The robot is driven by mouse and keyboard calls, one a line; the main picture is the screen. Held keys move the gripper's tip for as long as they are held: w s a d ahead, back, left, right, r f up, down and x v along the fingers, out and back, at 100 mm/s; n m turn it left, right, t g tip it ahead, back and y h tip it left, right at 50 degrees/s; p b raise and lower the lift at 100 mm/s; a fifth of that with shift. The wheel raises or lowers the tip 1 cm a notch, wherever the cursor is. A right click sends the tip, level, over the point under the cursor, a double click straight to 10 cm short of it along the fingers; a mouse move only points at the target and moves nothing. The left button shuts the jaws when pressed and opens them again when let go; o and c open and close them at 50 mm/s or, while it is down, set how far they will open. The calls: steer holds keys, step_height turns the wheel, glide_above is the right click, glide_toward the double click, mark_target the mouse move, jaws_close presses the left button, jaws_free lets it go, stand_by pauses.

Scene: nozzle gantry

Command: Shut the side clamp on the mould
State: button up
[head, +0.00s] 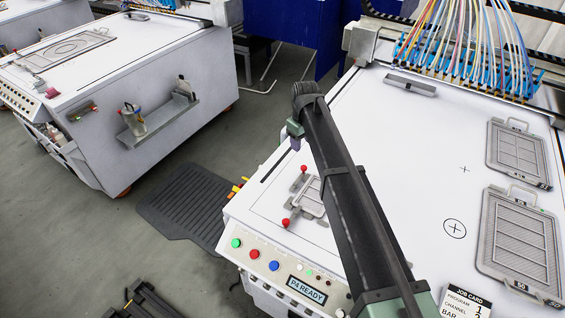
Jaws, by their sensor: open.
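A small grey mould (313,190) lies on the white bench top, partly hidden behind my arm. A clamp with a red knob (304,169) stands at its upper left edge. Another clamp with a red knob (286,222) is at its lower left. I cannot tell from here whether either clamp is pressed on the mould. My gripper (296,144) is open at the end of my arm, above and beyond the mould, apart from both clamps. Only a small part of it shows, and its fingers are not clear.
Two larger grey plates (520,240) (519,155) lie at the right. A grey bar (410,86) lies at the back, below the coloured tubes (470,45). A button panel (275,265) reads "P4 READY". A job card (466,302) stands at the front. The bench middle is clear.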

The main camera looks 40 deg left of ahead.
mark_target(304, 167)
steer(key=f+b, duration=0.3)
steer(key=d+f+b, duration=0.1)
steer(key=f+b, duration=0.6)
steer(key=b, duration=0.1)
steer(key=shift+w+d+f, duration=0.15)
steer(key=shift+d+f, duration=0.05)
steer(key=shift+f, duration=0.2)
steer(key=shift+r, duration=0.15)
jaws_close()
